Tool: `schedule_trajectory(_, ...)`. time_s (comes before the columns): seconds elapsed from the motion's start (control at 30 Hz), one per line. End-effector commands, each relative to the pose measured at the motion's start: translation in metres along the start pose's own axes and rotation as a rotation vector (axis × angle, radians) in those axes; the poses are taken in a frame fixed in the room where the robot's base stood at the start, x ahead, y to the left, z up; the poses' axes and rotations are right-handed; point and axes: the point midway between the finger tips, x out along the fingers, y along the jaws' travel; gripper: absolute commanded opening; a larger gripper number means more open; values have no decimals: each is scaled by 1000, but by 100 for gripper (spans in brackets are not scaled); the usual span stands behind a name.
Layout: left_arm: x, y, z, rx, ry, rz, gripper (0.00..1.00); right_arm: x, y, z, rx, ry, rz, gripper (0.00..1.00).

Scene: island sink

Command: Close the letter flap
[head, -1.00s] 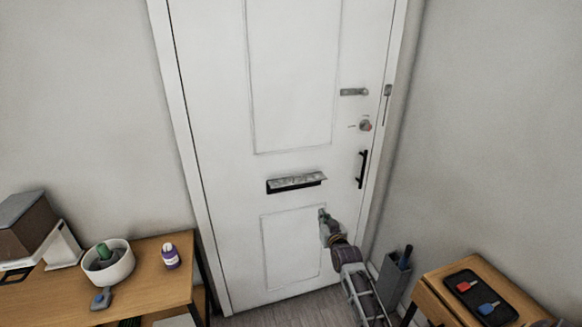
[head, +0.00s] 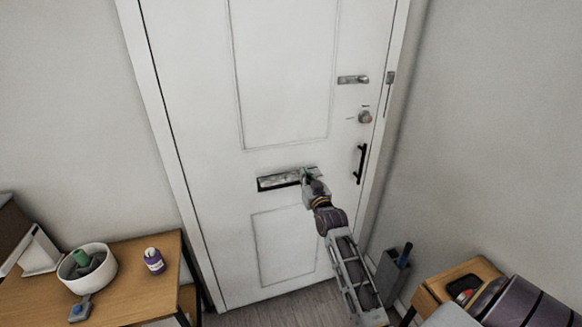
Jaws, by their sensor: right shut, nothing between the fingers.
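The letter flap (head: 280,180) is a mottled grey plate in a dark slot frame in the white door (head: 285,100). Dark gaps show at its left end and along its edges. It looks nearly flat in the frame, but I cannot tell if it is fully shut. My right gripper (head: 307,173) is shut and empty at the flap's right end. It hides that end, and I cannot tell whether it touches. My left gripper is not in view.
The door has a black pull handle (head: 361,164), a lock knob (head: 364,117) and a latch (head: 353,79). A wooden table with a white bowl (head: 88,268) and a purple bottle (head: 154,261) stands left. A grey bin (head: 391,276) and wooden cabinet (head: 437,287) stand right.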

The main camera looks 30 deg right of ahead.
Motion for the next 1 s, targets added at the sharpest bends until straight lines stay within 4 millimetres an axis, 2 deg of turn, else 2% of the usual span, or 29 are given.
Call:
schedule_trajectory(0.17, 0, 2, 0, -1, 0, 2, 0, -1, -2, -9, -1, 12, -4, 0)
schedule_trajectory(1.0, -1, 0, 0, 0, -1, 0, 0, 4, -2, -6, -28, -1, -7, 0)
